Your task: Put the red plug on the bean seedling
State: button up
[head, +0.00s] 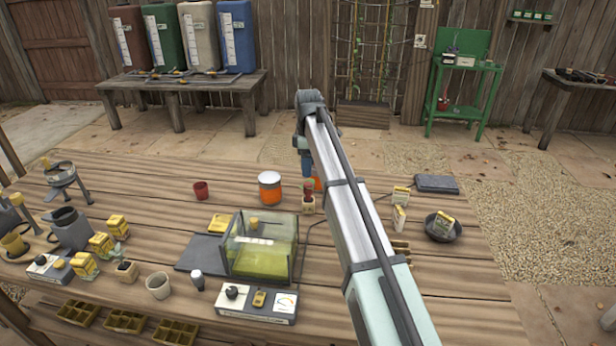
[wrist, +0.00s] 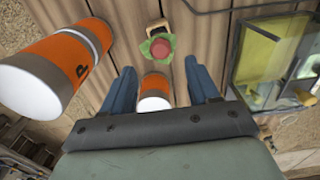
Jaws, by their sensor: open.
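A round red piece (head: 308,186), which looks like the plug, sits over green leaves that look like the bean seedling, above a small cream block (head: 308,206). In the wrist view the red piece (wrist: 160,48) shows with leaves (wrist: 147,50) around it, beside the dark-topped block (wrist: 158,29). Whether the red piece rests on the seedling or only overlaps it, I cannot tell. My gripper (wrist: 160,70) is open and empty, its blue fingers pointing down; the red piece lies just beyond the fingertips. In the head view my gripper (head: 305,163) is just above it, partly hidden by my arm.
An orange and white canister (head: 270,188) stands left of the block. In the wrist view, one large canister (wrist: 60,65) is close at left and another (wrist: 155,92) shows between the fingers. A glass tank (head: 260,245) stands front left; a red cup (head: 201,190) farther left.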

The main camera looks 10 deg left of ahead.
jog(key=shift+r, duration=1.25)
